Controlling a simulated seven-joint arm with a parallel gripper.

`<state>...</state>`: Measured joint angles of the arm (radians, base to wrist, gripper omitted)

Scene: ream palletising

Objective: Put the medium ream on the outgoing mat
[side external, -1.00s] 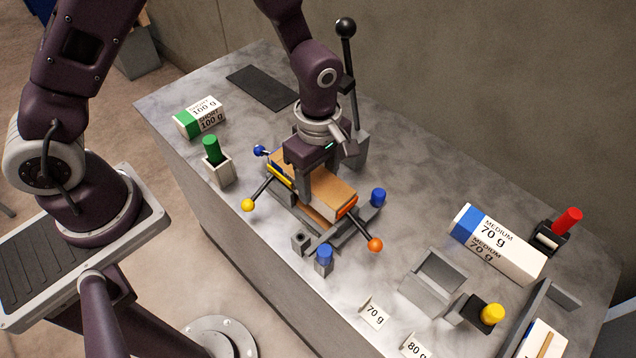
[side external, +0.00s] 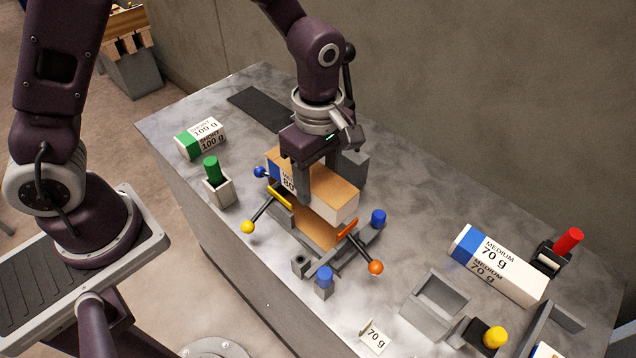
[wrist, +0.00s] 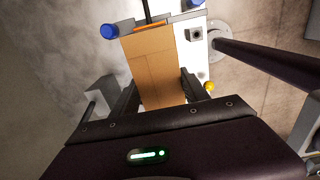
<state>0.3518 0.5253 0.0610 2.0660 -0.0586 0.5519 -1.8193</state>
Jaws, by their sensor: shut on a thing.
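The medium ream (side external: 333,192) has a brown top, white sides and a blue end band. Its label is partly covered by a finger. My gripper (side external: 318,180) is shut on it across its width and holds it above the grey fixture (side external: 282,218). In the wrist view the ream's brown top (wrist: 153,70) lies between the fingers (wrist: 158,92). The outgoing mat seems to be the dark flat mat (side external: 262,110) at the back left of the bench; its visible part is bare, and my arm covers its right end.
A short 100 g ream (side external: 200,138) lies near the mat's front left. A green-topped holder (side external: 215,185) stands left of the fixture. Yellow (side external: 248,227) and orange (side external: 376,267) knobs stick out from the fixture. Another medium 70 g ream (side external: 497,262) lies at the right. A lever stands behind my gripper.

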